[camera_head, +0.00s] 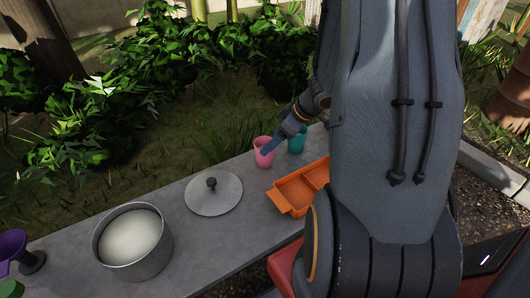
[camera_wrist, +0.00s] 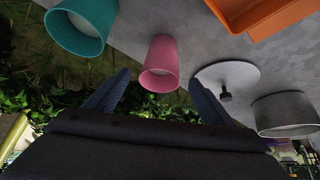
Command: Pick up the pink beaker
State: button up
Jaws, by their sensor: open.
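The pink beaker (camera_head: 264,157) stands on the grey counter, just left of a teal beaker (camera_head: 297,141). In the wrist view the pink beaker (camera_wrist: 161,60) lies ahead of my gripper (camera_wrist: 159,77), across the gap between its two blue-grey fingers. The fingers are spread and nothing is held. In the head view a finger of my gripper reaches down beside the pink beaker and covers part of its upper side. I cannot tell whether it touches the beaker. The teal beaker (camera_wrist: 81,28) shows at the upper left of the wrist view.
An orange divided tray (camera_head: 284,203) is right of the beakers, partly behind my arm. A round grey lid (camera_head: 214,207) with a dark knob and a metal pot (camera_head: 151,263) stand to the left. A purple goblet (camera_head: 14,247) is at the far left. Bushes grow behind the counter.

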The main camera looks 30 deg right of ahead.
aim_at(263, 162)
jog(key=shift+s+f+x, duration=0.1)
jog(key=shift+s+x, duration=0.05)
jog(key=shift+x, duration=1.85)
jog(key=shift+s+f+x, duration=0.15)
jog(key=shift+s+x, duration=0.05)
jog(key=shift+x, duration=1.8)
jog(key=shift+d, duration=0.15)
jog(key=c, duration=1.2)
